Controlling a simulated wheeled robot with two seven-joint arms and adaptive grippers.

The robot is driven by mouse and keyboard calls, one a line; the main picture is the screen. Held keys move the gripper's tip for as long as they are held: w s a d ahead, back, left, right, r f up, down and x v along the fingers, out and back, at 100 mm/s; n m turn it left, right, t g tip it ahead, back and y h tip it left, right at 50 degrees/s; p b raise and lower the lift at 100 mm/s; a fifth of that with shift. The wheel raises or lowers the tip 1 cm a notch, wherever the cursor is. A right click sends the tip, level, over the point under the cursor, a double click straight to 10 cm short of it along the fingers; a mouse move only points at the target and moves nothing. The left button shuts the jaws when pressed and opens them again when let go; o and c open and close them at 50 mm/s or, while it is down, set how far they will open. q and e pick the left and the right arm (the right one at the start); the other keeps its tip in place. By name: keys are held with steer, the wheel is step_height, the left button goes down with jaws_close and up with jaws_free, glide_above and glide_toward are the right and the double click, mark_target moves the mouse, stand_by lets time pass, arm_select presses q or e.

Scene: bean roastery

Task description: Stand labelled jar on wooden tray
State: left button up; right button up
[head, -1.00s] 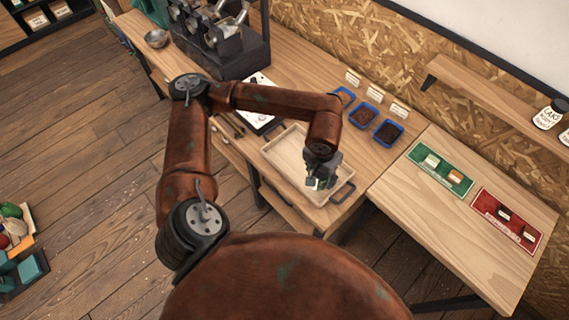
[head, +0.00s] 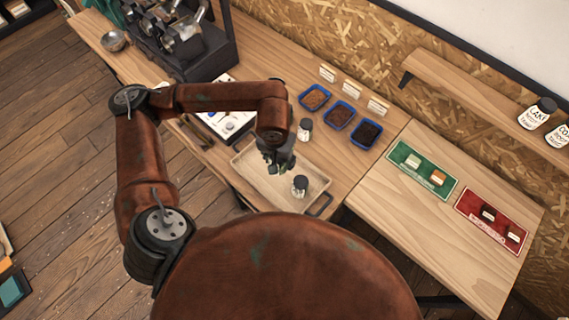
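The wooden tray (head: 246,158) lies on the workbench and has a low rim and a dark handle at its right end. A small jar (head: 300,186) with a dark lid and a pale label stands upright inside the tray, toward its right end. My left gripper (head: 279,168) hangs over the tray, just left of and behind this jar, and looks apart from it. Its fingers are dark and small, so their opening is unclear. Another small labelled jar (head: 305,130) stands on the bench behind the tray. My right gripper is not in view.
Blue bins of beans or grounds (head: 340,116) with cards stand behind the tray. A white scale-like device (head: 226,122) and a dark machine (head: 187,45) are at left. Green (head: 421,170) and red (head: 491,219) mats hold small items at right. Larger jars (head: 537,113) stand on a wall shelf.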

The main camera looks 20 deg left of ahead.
arm_select(q)
steer(key=s+d+f+n, duration=0.3)
steer(key=s+d+n, duration=0.1)
steer(key=s+d, duration=0.2)
steer(key=shift+y, duration=0.3)
steer(key=w+a+f, duration=0.2)
steer(key=w+f, duration=0.1)
steer(key=w+a+f, duration=0.5)
steer(key=w+f, duration=0.1)
steer(key=w, duration=0.1)
steer(key=shift+a+p, duration=0.3)
steer(key=shift+a, duration=0.05)
steer(key=f, duration=0.3)
steer(key=shift+w+a+p, duration=0.2)
steer(key=shift+w+p, duration=0.05)
steer(key=shift+p, duration=0.05)
steer(key=shift+f, duration=0.45)
steer(key=o, duration=0.9)
steer(key=shift+f, duration=0.1)
steer(key=o, duration=0.4)
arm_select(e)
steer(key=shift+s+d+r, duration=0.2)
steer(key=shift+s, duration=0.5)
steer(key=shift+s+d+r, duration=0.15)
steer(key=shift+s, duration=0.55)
